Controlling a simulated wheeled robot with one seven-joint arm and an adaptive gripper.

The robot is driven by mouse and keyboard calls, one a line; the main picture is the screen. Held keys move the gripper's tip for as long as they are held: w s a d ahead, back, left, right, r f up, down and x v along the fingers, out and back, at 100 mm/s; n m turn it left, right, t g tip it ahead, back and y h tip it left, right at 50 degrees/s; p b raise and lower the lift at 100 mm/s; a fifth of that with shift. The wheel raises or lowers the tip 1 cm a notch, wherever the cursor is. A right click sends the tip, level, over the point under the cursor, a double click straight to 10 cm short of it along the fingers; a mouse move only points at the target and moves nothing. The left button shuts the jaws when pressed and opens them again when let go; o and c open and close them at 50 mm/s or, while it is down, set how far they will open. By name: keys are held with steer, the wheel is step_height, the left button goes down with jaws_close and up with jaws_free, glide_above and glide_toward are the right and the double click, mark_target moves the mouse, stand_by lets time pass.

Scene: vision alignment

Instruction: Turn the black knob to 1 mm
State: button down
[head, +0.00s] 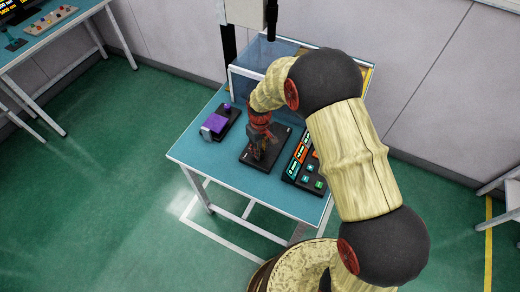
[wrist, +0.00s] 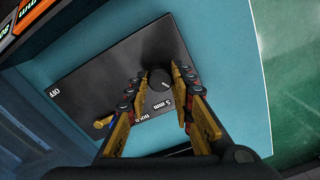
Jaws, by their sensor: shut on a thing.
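The black knob (wrist: 158,83) shows in the wrist view as a round dark knob with a short light mark on its lower right. It sits on a black panel (wrist: 100,75) with white lettering, including "5 mm" near the knob and "OFF" at the far left. My gripper (wrist: 163,75) has one finger on each side of the knob and is shut on it. In the head view my gripper (head: 262,152) reaches down onto the black panel (head: 248,156) on the table and hides the knob.
On the blue table (head: 195,162) a purple-topped device (head: 213,124) stands left of the panel. A button console (head: 303,170) with orange and teal keys stands to its right. A clear-sided box (head: 250,80) stands behind. The table's front left is bare.

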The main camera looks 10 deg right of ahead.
steer(key=shift+w, duration=0.1)
steer(key=c, duration=1.5)
jaws_free()
steer(key=shift+c, duration=0.2)
step_height(320, 180, up, 12)
